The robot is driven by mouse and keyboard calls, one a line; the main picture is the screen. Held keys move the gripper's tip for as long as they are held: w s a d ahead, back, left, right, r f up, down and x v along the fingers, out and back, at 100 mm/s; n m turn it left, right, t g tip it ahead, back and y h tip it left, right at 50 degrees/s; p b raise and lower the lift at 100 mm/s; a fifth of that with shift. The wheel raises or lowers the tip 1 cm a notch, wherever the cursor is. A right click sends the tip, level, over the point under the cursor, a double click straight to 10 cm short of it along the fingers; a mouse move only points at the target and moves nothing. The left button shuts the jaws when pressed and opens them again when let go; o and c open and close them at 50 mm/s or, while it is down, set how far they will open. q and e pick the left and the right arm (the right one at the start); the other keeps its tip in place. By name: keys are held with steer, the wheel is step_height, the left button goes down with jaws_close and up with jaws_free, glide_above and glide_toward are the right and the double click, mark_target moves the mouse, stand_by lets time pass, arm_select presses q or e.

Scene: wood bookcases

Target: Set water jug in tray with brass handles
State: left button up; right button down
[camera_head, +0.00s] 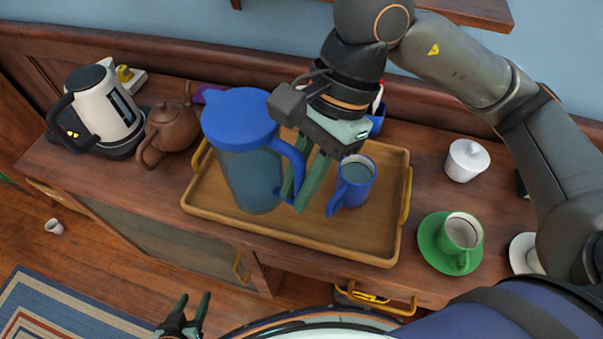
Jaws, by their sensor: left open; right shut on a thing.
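The water jug (254,181) has a blue lid, a blue handle and a see-through bluish body. It stands upright within the outline of the wooden tray with brass handles (340,247); I cannot tell whether its base touches the tray floor. My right gripper (302,194) comes from above and is shut on the jug's handle. A blue mug (353,184) is in the tray just right of the gripper. My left gripper (190,306) is open and empty at the bottom edge, low in front of the cabinet.
A brown teapot (170,130) and a white kettle (103,105) stand left of the tray. A white cup (54,226) lies on the floor.

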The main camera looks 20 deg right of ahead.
steer(key=w+f+p, duration=0.3)
steer(key=w+f, duration=1)
steer(key=w, duration=0.1)
steer(key=c, duration=0.8)
jaws_free()
steer(key=shift+s+d+f, duration=0.1)
steer(key=shift+s+d, duration=0.05)
steer(key=shift+c, duration=0.2)
steer(key=b+v, duration=0.1)
steer(key=v, duration=1.1)
